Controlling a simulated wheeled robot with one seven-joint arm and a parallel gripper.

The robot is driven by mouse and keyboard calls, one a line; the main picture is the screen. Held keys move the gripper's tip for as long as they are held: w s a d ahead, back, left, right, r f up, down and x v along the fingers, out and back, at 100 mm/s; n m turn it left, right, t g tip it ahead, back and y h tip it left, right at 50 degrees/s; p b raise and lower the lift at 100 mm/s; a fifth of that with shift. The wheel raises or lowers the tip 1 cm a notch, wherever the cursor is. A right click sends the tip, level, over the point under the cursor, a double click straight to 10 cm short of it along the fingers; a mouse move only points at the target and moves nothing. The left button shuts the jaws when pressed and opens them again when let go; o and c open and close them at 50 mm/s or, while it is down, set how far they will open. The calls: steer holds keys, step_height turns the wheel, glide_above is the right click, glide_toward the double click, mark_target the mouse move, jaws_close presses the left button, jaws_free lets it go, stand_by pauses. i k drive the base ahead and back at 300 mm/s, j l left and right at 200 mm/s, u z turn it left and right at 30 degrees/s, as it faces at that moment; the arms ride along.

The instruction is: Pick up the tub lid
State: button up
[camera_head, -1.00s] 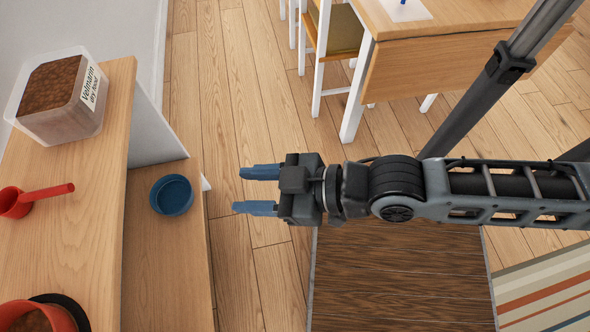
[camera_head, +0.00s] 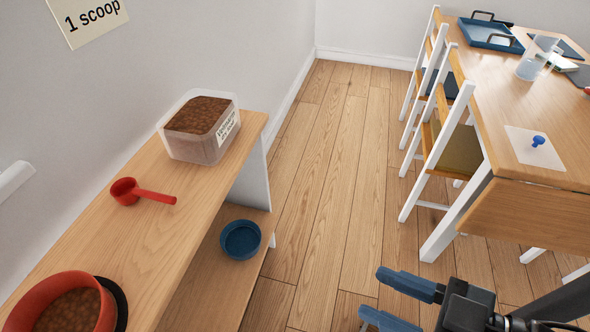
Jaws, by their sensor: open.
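A clear tub (camera_head: 200,143) of brown dry food with a white label stands on the upper shelf. Its top looks uncovered or has a clear cover; I cannot tell which. I cannot make out a separate tub lid in this view. My gripper (camera_head: 376,294) is at the lower right, its two blue fingers apart with nothing between them. It is over the floor, well to the right of the tub and shelf.
A red scoop (camera_head: 143,192) and red bowl of food (camera_head: 60,302) are on the wooden upper shelf (camera_head: 130,240). A blue bowl (camera_head: 240,240) is on the lower shelf. A table (camera_head: 530,205) and chairs stand right. Floor between is clear.

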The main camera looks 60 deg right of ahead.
mark_target(530, 146)
steer(key=z, duration=2.65)
steer(key=k+u, duration=0.1)
steer(key=u, duration=2.15)
steer(key=i+z, duration=0.55)
steer(key=z, duration=0.15)
